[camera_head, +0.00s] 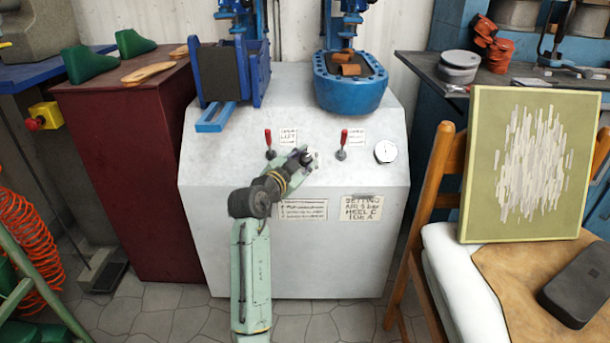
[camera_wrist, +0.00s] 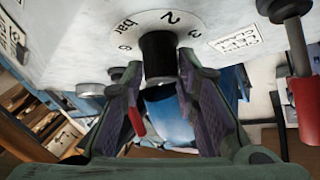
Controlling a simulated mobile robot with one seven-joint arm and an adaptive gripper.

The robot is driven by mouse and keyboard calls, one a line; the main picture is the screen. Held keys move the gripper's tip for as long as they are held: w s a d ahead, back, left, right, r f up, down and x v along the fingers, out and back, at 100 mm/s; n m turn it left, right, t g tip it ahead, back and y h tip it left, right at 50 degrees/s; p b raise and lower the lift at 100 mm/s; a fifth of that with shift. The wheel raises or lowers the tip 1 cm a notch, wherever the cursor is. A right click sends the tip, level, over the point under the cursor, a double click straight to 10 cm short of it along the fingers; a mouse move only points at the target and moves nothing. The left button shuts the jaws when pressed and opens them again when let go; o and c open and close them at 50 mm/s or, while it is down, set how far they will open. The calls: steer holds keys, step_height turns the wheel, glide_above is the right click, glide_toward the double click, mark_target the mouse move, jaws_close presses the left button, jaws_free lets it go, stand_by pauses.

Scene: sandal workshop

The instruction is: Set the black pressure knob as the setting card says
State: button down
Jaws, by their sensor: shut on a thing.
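The black pressure knob (camera_wrist: 158,58) stands out from a white dial (camera_wrist: 128,38) on the machine's front, in the wrist view. The dial shows "bar" and the figures 2 and 3; no pointer on the knob is visible. My gripper (camera_wrist: 160,88) has its two fingers on either side of the knob and is shut on it. In the head view my gripper (camera_head: 303,155) is at the panel and mostly hides knob and dial. The setting card (camera_head: 361,208) is low on the white machine front. It reads setting, air in bar, heel and toe; its air figure is hard to read.
A round gauge (camera_head: 386,151) is further right. Another printed card (camera_head: 303,209) is below my gripper. A wooden chair (camera_head: 411,225) stands close on the right.

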steer(key=shift+d+f+m+g+h+b, duration=0.1)
steer(key=shift+f+m+g+h+b, duration=0.15)
steer(key=shift+m+g+b, duration=0.35)
steer(key=shift+r+m+h, duration=0.1)
steer(key=shift+m+h, duration=0.15)
steer(key=shift+m, duration=0.05)
steer(key=c, duration=1.2)
jaws_free()
steer(key=shift+r, duration=0.1)
steer(key=shift+s+a+r, duration=0.1)
steer(key=shift+s+a, duration=0.3)
steer(key=shift+a, duration=0.05)
steer(key=v, duration=1.1)
steer(key=shift+d, duration=0.15)
